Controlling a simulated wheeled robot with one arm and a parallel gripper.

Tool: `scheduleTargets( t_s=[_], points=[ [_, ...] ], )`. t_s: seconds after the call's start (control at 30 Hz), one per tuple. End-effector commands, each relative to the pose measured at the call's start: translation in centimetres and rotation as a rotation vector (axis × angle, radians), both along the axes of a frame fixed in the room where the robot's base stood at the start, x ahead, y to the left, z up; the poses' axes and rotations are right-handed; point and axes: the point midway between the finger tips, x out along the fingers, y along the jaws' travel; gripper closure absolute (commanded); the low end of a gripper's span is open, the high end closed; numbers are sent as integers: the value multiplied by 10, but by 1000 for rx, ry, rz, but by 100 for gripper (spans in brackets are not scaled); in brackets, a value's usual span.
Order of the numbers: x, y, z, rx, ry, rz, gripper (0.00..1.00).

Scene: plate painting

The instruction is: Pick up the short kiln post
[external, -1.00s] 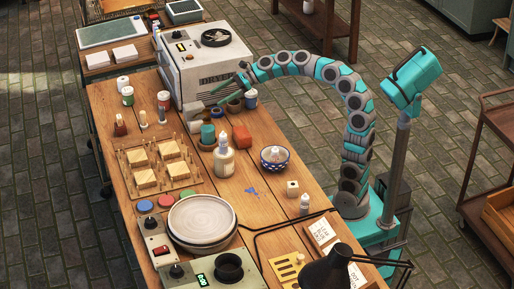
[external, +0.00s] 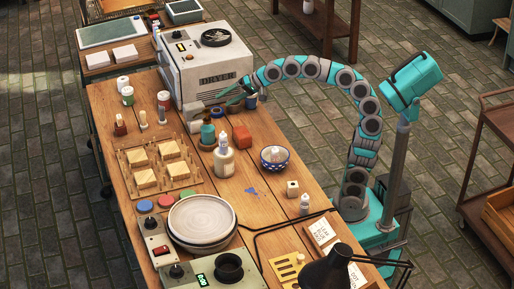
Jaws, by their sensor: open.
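My arm arches over the bench, and my gripper (external: 230,96) is open, low beside the front of the white dryer (external: 212,68). Small grey pieces (external: 196,109) stand on the bench just left of and below it. The short kiln post cannot be told for certain at this size; it may be among these pieces or partly hidden by my gripper. I see nothing held between the fingers.
A peg board (external: 184,185) lies left.

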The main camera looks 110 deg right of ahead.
Motion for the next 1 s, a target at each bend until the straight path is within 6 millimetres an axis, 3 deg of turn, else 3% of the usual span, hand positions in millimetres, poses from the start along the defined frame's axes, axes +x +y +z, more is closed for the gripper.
scheduleTargets(
  t_s=[0.17,0.3,0.5,0.63,1.0],
  points=[
    [3,14,32,-639,166,292,20],
    [18,51,46,-1003,289,519,20],
    [42,135,33,-1280,401,831,20],
    [47,191,20,-1426,453,1024,20],
    [28,322,-3,-1875,551,1497,20]
  ],
)
